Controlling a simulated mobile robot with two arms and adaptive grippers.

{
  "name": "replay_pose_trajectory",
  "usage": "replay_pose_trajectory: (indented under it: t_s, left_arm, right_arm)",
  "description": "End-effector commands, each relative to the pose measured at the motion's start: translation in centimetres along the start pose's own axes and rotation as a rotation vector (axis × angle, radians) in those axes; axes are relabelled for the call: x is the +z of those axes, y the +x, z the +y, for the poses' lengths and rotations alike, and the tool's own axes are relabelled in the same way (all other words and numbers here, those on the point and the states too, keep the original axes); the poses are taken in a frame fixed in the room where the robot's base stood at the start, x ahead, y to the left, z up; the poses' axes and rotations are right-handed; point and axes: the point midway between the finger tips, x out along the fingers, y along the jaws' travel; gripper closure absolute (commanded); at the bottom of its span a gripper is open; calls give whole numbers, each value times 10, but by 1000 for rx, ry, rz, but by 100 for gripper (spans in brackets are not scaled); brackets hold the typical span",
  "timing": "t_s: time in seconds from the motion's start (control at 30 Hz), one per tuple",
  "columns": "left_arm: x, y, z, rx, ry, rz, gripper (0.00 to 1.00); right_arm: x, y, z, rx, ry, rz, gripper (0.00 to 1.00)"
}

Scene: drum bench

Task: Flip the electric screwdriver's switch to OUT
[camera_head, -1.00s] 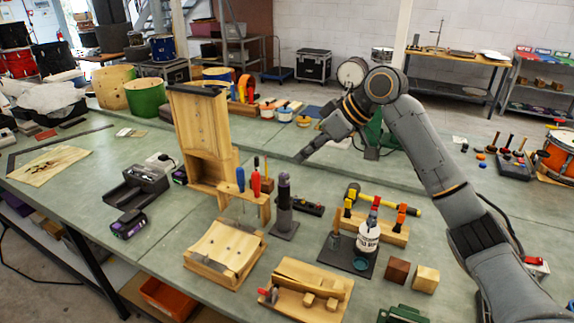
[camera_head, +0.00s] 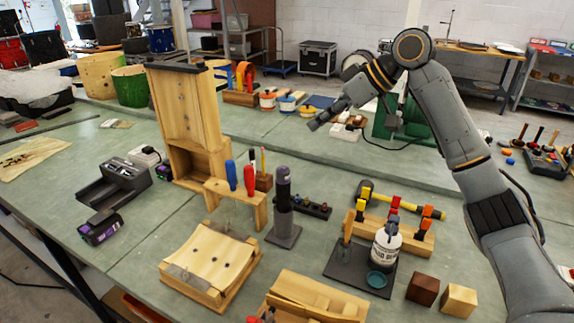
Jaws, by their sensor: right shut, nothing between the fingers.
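What looks like the electric screwdriver (camera_head: 283,196) is a dark grey, purplish cylinder standing upright on a flat grey base on the green bench, right of the screwdriver rack. Its switch is too small to make out, so its setting cannot be told. My right gripper (camera_head: 313,125) is shut and empty. It is over the bench beyond the electric screwdriver, up and to its right in the picture, well apart from it. My left gripper is not in view.
A wooden rack (camera_head: 238,204) with hand screwdrivers stands close left of the tool. A low dark strip with knobs (camera_head: 314,207) lies to its right. A glue bottle (camera_head: 386,245) and hammer (camera_head: 400,200) are further right. A tall wooden box (camera_head: 190,125) rises behind left.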

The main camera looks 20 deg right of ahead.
Motion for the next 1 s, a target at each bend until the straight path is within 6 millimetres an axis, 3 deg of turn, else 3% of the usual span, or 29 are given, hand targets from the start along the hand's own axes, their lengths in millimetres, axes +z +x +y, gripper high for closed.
replay_pose_trajectory:
  t_s: [0.33,0.47,0.93,1.0]
  left_arm:
    - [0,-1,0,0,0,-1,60]
    - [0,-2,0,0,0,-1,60]
    - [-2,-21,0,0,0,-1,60]
    - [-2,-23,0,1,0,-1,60]
  right_arm:
    - [0,0,0,0,0,0,100]
    - [0,9,0,-1,0,-1,100]
    - [-1,101,-1,-3,0,-2,100]
    - [10,109,0,0,2,-4,100]
